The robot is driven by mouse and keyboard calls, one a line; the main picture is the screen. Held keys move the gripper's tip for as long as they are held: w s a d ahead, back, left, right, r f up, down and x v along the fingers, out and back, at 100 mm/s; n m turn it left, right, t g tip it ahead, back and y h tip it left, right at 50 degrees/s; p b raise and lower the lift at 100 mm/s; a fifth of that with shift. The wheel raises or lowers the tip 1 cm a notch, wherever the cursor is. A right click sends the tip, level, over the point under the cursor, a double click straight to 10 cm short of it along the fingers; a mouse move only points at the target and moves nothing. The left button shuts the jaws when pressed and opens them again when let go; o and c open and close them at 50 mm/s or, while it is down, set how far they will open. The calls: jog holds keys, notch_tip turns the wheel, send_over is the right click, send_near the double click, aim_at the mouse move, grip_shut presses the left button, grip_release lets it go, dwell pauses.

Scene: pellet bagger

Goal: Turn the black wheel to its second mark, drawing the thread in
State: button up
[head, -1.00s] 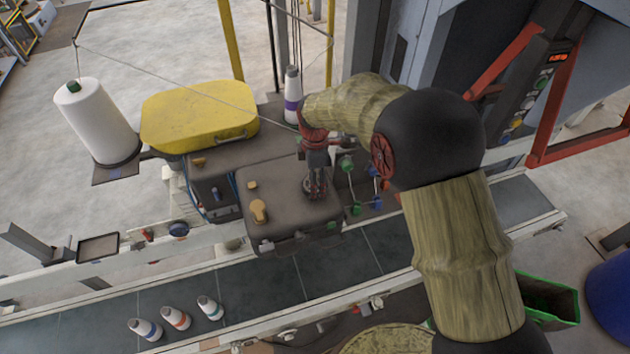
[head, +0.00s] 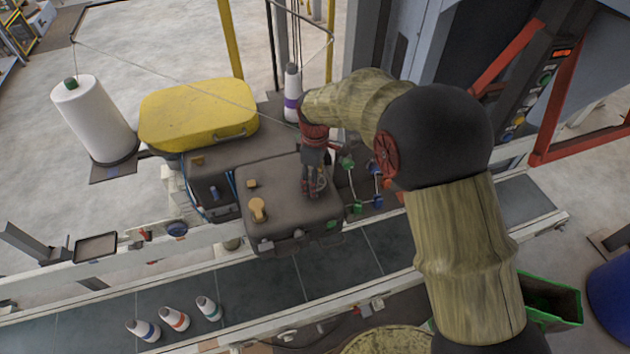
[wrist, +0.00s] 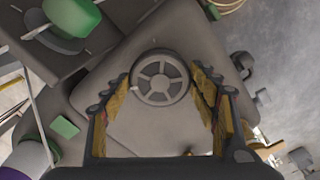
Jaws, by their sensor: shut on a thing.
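The black wheel (wrist: 160,77) is a round, spoked, dark grey handwheel lying flat on top of the machine head. In the head view the wheel (head: 320,184) is partly hidden by my fingers. My gripper (head: 314,188) points down over it. In the wrist view my gripper's (wrist: 161,84) yellow-padded fingers stand at the wheel's left and right sides, shut on its rim. A small pale reddish spot shows at the rim's lower left; I cannot tell which mark it is. The thin white thread (head: 165,75) runs from above the large white cone (head: 95,122) towards the machine.
A yellow cover (head: 198,112) stands left of the machine head (head: 285,215), which carries small yellow knobs. Green and blue knobs sit right of it. A thread cone with a purple band (head: 292,92) stands behind.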

jog(key=m+b, duration=0.1)
jog(key=m, duration=0.3)
jog(key=shift+m, duration=0.3)
jog(key=m, duration=0.4)
jog(key=shift+m+b, duration=0.3)
jog(key=shift+b, duration=0.1)
jog(key=m, duration=0.4)
jog(key=shift+a+m+b, duration=0.1)
jog(key=shift+m+b, duration=0.35)
jog(key=shift+m, duration=2.05)
jog(key=o, duration=1.2)
jog(key=shift+c, duration=0.2)
